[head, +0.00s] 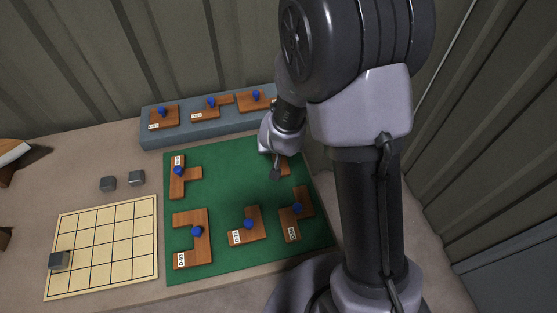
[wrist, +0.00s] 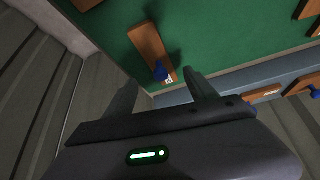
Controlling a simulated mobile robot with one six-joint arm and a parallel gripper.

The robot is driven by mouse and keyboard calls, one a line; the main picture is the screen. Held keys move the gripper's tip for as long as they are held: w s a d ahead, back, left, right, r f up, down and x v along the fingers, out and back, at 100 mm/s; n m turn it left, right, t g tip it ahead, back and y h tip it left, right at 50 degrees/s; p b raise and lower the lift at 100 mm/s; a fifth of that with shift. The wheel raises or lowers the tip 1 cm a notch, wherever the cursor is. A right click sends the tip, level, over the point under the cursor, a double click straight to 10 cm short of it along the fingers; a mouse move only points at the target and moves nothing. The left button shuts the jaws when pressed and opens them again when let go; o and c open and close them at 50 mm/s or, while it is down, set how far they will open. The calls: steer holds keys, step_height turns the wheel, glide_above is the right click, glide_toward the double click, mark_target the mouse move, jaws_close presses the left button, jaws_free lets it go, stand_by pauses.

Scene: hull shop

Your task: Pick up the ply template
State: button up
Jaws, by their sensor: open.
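Several brown ply templates, each with a blue knob and most with a visible white label, are in the head view; I cannot tell which one the task names. One (head: 286,168) is partly hidden behind my gripper (head: 275,174) at the green mat's upper right. In the wrist view a straight ply template (wrist: 148,44) lies on the mat, its blue knob (wrist: 160,72) just beyond and between the fingertips of my gripper (wrist: 161,83). My gripper is open and empty, and seems apart from the knob. Others on the mat include a T-like template (head: 189,174) and a C-like one (head: 205,248).
A blue-grey ledge (head: 180,136) behind the green mat (head: 225,180) bears 3 more templates. A pale grid board (head: 110,235) with a dark cube (head: 59,260) lies at left. Two grey cubes (head: 108,184) sit behind it. Ribbed walls stand close behind and right.

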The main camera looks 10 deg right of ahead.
steer(key=b+x, duration=0.3)
steer(key=x, duration=0.3)
steer(key=shift+a+f+b, duration=0.1)
steer(key=shift+b, duration=0.2)
steer(key=shift+r, duration=0.2)
jaws_close()
step_height(320, 180, up, 4)
steer(key=p, duration=0.4)
steer(key=shift+w, duration=0.1)
steer(key=d+b, duration=0.9)
steer(key=d, duration=0.9)
steer(key=shift+f, duration=0.2)
